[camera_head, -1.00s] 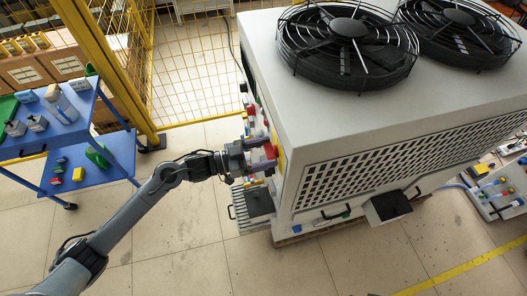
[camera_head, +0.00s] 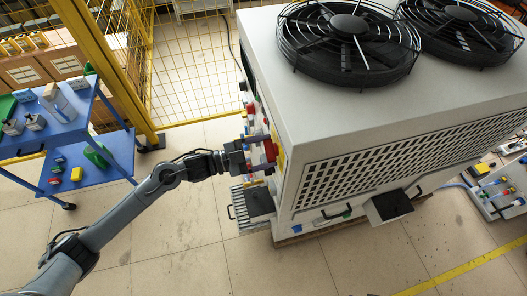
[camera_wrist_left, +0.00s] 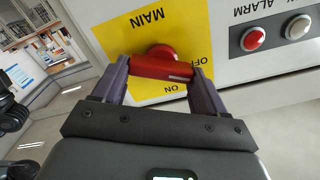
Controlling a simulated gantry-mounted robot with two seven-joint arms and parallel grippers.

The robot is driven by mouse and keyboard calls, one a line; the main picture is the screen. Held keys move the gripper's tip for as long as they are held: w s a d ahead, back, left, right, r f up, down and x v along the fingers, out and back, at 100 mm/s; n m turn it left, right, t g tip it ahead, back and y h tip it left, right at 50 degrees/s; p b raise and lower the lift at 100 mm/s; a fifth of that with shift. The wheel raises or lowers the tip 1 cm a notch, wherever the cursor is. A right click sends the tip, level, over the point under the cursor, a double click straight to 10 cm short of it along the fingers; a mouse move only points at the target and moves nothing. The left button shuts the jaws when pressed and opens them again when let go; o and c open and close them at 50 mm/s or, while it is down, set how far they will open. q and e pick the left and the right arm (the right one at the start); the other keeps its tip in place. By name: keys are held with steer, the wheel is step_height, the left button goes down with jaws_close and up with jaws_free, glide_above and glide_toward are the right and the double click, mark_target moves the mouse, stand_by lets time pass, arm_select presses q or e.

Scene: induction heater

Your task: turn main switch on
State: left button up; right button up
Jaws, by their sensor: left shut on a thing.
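The main switch is a red handle (camera_wrist_left: 162,68) on a yellow plate (camera_wrist_left: 140,28) marked MAIN, OFF and ON, upside down in the left wrist view. The handle lies nearly level there, its right end beside the OFF label; ON is below it. My left gripper (camera_wrist_left: 160,70) is shut on the handle, one purple finger at each end. In the head view my left gripper (camera_head: 260,153) reaches from the left to the red switch (camera_head: 270,150) on the side of the large grey machine (camera_head: 350,110). My right gripper is not in view.
A red button (camera_wrist_left: 253,39) and a white button (camera_wrist_left: 298,27) sit beside the plate, by the ALARM label. A blue cart (camera_head: 110,160) stands at the left, before a yellow fence (camera_head: 190,70). The floor between cart and machine is clear.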

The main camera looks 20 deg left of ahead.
arm_select(q)
steer(key=m+b, duration=0.2)
steer(key=m, duration=0.3)
steer(key=shift+s+f+m+b, duration=0.1)
steer(key=shift+f+m+b, duration=0.05)
steer(key=shift+m+b, duration=0.2)
steer(key=shift+m, duration=0.25)
steer(key=o, duration=1.1)
steer(key=shift+c, duration=0.2)
steer(key=v, duration=1)
steer(key=shift+s+a+p, duration=0.25)
steer(key=shift+a+p, duration=0.05)
